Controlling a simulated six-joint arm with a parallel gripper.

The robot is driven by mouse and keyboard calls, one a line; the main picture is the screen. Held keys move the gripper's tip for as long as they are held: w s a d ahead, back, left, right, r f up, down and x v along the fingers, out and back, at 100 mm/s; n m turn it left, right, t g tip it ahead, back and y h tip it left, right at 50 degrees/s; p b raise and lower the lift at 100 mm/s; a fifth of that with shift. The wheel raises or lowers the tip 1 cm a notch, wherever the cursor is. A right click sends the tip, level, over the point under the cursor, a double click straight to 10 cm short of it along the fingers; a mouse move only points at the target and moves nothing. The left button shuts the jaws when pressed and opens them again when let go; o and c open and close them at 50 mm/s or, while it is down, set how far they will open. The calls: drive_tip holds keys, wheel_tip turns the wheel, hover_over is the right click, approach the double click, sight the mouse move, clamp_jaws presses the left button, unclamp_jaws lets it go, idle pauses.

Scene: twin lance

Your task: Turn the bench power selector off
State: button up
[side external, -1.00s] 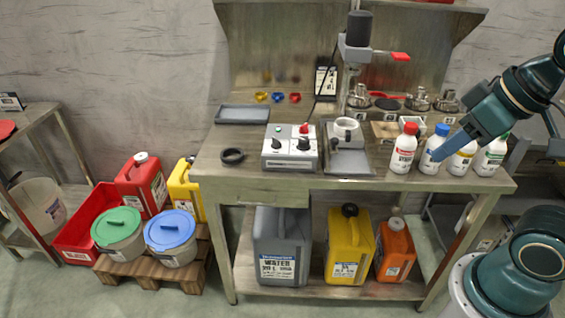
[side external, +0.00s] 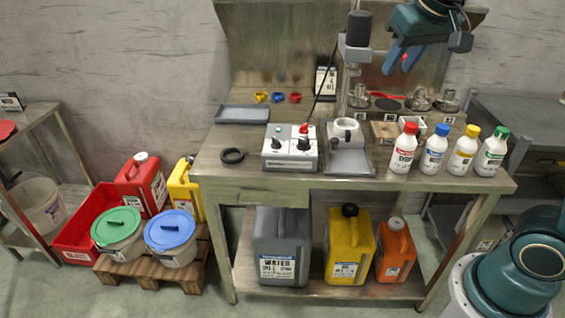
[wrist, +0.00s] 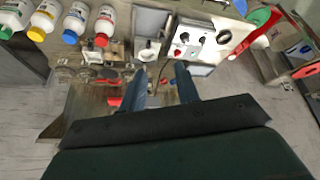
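A light grey control box (side external: 290,157) sits on the bench left of the drill stand. Its top carries two black knobs, a left knob (side external: 277,142) and a right knob (side external: 304,144), with a green lamp (side external: 278,130) and a red button (side external: 304,128) behind them. I cannot tell which knob is the power selector or read its setting. My gripper (side external: 402,65) is high over the back right of the bench, away from the box. Its blue fingers are apart and empty. In the wrist view, my gripper (wrist: 162,82) points toward the bench, with the box (wrist: 193,41) beyond the fingertips.
The drill stand (side external: 357,52) with its red handle rises between my gripper and the box. Several capped bottles (side external: 433,152) line the bench's right front. A grey tray (side external: 242,114) and a black ring (side external: 232,156) lie left. Bare bench top (side external: 222,176) shows at front left.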

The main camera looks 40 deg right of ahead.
drive_tip(key=w+d+r+m+g+h, duration=0.1)
drive_tip(key=w+d+m, duration=0.15)
drive_tip(key=w, duration=0.75)
drive_tip(key=m+g+h, duration=0.1)
drive_tip(key=m+g, duration=0.2)
drive_tip(key=m, duration=0.6)
hover_over(303, 126)
drive_tip(key=s+a, duration=0.1)
drive_tip(key=a, duration=0.5)
wheel_tip(303, 126, down, 16)
drive_tip(key=f, duration=0.1)
drive_tip(key=shift+s+d+r+n, duration=0.2)
drive_tip(key=shift+r+n, duration=0.05)
drive_tip(key=shift+d+f, duration=0.2)
drive_tip(key=shift+d, duration=0.05)
drive_tip(key=shift+x, duration=6.6)
